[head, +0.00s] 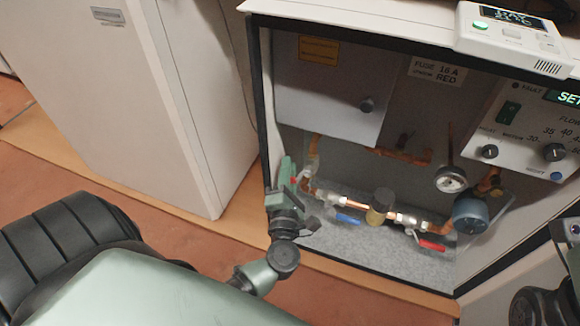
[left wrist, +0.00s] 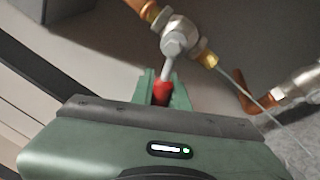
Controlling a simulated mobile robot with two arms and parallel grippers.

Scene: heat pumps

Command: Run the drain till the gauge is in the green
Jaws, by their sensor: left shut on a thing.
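My left gripper (head: 289,176) reaches into the left side of the open heat pump cabinet. In the left wrist view its green fingers (left wrist: 162,88) are shut on a red drain handle (left wrist: 162,92), whose grey stem runs up to a valve body (left wrist: 178,36) on copper pipe. In the head view the fingers mostly hide this handle. The round pressure gauge (head: 451,179) has a white dial and stands to the right, on the pipework; its needle and green band are too small to read. My right gripper does not show.
A blue lever (head: 348,218), a brass fitting (head: 380,207) and a red lever (head: 432,245) sit along the lower pipe. A blue round vessel (head: 470,214) is beside the gauge. A control panel (head: 530,130) is at right, and a white handheld unit (head: 512,38) lies on top.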

